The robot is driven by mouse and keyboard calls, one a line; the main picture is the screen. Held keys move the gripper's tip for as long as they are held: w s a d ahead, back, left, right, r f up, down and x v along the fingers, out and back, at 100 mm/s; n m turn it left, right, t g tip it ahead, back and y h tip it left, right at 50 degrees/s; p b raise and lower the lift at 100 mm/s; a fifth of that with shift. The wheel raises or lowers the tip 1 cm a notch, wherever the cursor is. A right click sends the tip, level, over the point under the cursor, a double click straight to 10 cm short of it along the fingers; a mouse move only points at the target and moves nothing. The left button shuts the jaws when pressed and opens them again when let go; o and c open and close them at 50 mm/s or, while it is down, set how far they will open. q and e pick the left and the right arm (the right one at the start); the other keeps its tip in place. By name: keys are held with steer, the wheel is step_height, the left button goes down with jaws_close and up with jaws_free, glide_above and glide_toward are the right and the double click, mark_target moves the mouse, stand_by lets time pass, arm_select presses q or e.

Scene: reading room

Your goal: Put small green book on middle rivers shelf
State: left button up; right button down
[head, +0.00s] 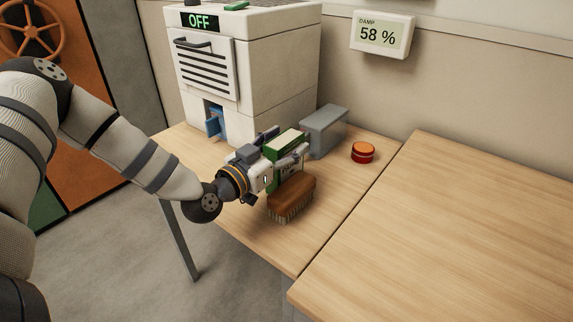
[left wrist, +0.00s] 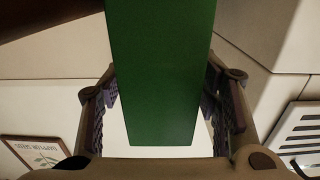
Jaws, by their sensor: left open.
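The small green book (head: 285,145) stands on the wooden table, in front of a grey box. It fills the middle of the left wrist view (left wrist: 160,70) as a plain green face. My left gripper (head: 284,168) is at the book, with one finger on each side of it. Its jaws are open, and in the left wrist view a gap shows between the book and the right finger pad. My right gripper is in neither view. No rivers shelf shows.
A brown brush (head: 291,195) lies close below my left gripper. A grey box (head: 324,132) and a red-orange button (head: 362,152) are behind and right. A white machine marked OFF (head: 285,60) stands at the back. The right table (head: 460,220) is bare.

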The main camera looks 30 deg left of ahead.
arm_select(q)
steer(key=shift+r, duration=0.1)
jaws_close()
